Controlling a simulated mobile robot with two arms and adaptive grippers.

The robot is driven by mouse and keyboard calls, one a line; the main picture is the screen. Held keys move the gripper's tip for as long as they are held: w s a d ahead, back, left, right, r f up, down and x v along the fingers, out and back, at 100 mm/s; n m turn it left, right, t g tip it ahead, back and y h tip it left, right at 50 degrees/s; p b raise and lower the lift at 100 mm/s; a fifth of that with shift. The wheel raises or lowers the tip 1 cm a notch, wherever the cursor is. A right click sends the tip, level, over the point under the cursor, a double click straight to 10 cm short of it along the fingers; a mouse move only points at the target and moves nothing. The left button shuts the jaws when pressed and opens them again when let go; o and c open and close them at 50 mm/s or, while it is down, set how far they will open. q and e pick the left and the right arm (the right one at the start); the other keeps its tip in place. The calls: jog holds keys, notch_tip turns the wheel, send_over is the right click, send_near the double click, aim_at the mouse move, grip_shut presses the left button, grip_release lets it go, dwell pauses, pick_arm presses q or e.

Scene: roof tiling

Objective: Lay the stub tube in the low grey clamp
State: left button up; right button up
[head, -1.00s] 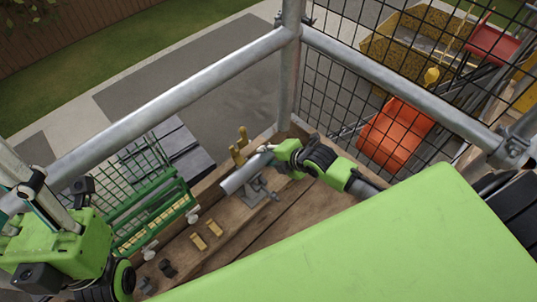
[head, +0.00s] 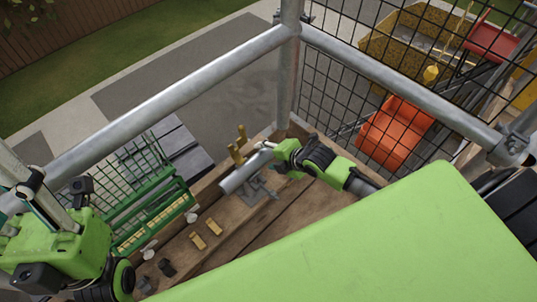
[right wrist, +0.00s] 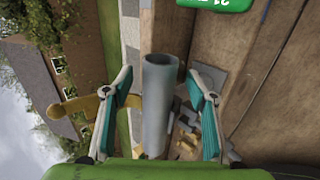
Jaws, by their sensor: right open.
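The stub tube (head: 242,176) is a short grey pipe lying at a slant over the low grey clamp (head: 262,190) on the wooden boards. It appears to rest in the clamp, but the contact is partly hidden. My right gripper (head: 267,148) is at the tube's upper right end. In the right wrist view the tube (right wrist: 160,100) lies between the two spread, teal-padded fingers of this gripper (right wrist: 159,95), with gaps on both sides. My left gripper (head: 30,192) is at the left edge beside a scaffold tube; its jaw state is unclear.
Upright brass-coloured prongs (head: 238,147) stand just behind the tube. Two small brass-coloured blocks (head: 206,233) and a dark piece (head: 167,267) lie on the boards to the left. A green mesh rack (head: 150,205) and galvanised rails (head: 170,100) bound the work area.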

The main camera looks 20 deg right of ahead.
jog(key=v, duration=1.2)
